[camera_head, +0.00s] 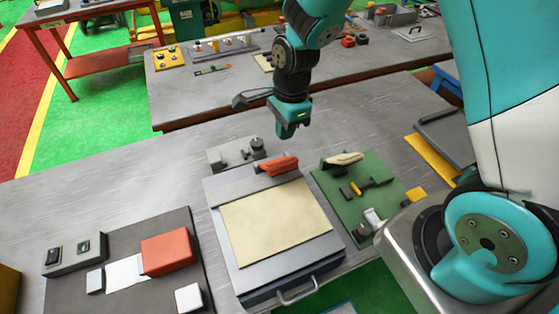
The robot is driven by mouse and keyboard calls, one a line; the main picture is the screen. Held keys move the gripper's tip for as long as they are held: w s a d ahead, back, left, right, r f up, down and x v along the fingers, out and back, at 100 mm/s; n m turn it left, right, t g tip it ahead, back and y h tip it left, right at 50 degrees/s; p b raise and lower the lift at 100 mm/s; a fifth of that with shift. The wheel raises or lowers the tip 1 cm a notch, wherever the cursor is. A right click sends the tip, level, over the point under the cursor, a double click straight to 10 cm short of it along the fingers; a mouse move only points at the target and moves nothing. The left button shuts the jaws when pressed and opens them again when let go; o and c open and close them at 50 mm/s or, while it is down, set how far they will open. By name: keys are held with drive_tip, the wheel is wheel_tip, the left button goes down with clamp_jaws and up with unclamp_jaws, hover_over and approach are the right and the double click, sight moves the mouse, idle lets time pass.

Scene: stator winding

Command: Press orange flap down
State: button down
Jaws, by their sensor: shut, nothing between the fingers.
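An orange-red block-like piece (168,252) sits on the dark grey panel at the lower left, touching the right side of a white sheet (124,275). Its hinge, if any, cannot be made out. A smaller orange part (278,166) lies on the grey bar at the back of the tray-like fixture with a cream sheet (275,222); I cannot tell which orange piece is the flap. My gripper (289,136) points down, shut and empty, above the bench behind the smaller orange part. It appears apart from both orange pieces.
A dark panel (190,225) holds a grey switch box (72,253) and small white blocks. A green mat (335,205) with tools lies right of the fixture. A small grey device (238,153) stands behind it.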

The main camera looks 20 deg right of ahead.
sight(283, 159)
idle(0.3)
drive_tip(key=f+b, duration=0.6)
drive_tip(key=f, duration=0.1)
drive_tip(key=shift+a, duration=0.35)
wheel_tip(283, 159, down, 4)
drive_tip(key=b, duration=0.3)
drive_tip(key=shift+f, duration=0.2)
